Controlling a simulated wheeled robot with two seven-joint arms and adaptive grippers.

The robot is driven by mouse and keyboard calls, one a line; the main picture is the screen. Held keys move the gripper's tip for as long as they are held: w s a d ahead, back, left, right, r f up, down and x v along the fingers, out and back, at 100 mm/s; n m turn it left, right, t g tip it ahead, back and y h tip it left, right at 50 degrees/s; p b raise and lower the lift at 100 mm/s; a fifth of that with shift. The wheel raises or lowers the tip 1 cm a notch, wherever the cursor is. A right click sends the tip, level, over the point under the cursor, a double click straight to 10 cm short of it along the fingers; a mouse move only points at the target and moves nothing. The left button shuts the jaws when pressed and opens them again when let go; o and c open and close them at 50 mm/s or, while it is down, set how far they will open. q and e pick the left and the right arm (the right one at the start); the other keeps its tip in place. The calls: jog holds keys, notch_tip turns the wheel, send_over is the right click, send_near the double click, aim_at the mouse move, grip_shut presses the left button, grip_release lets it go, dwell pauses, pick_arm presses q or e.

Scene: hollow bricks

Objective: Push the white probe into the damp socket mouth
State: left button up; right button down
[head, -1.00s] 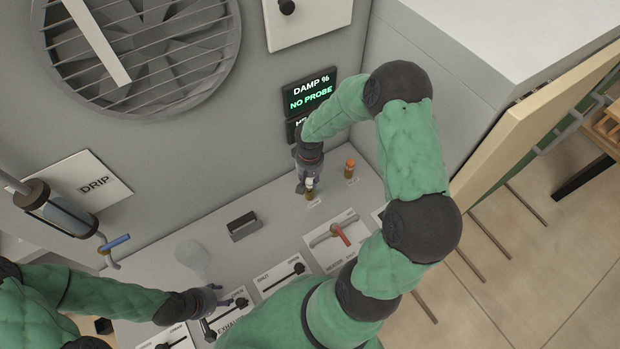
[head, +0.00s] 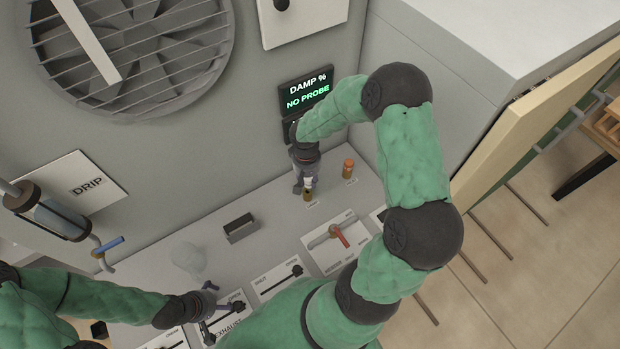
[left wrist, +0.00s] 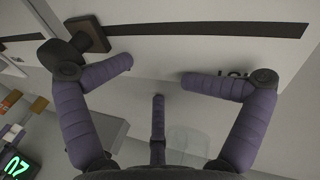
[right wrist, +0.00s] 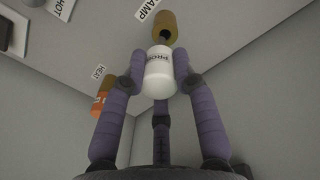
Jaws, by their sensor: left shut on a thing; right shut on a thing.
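The white probe (right wrist: 158,80), marked PROBE, is held between the fingers of my right gripper (right wrist: 158,84). The brass damp socket (right wrist: 162,22) is right in front of the probe's end, and its dark mouth still shows, so the probe is outside it. In the head view the probe (head: 308,184) is just above the socket (head: 307,196). My left gripper (left wrist: 157,72) is over the panel at the exhaust slider. The slider's dark knob (left wrist: 62,52) is against its left finger; the exact grip is unclear.
The display (head: 306,93) reads DAMP %, NO PROBE. An orange-topped HEAT socket (right wrist: 101,102) stands beside the damp socket. A red-handled valve (head: 338,234), sliders and a dark slotted holder (head: 241,228) are on the panel. A blue-handled drip tap (head: 108,245) is at the left.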

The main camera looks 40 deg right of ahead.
pick_arm(q)
jog(key=shift+o, duration=0.3)
jog(key=shift+a+f+b, duration=0.1)
jog(key=shift+f+b, duration=0.25)
jog(key=shift+f, duration=0.15)
pick_arm(e)
jog(key=shift+a+f, duration=0.15)
jog(key=shift+a, duration=0.05)
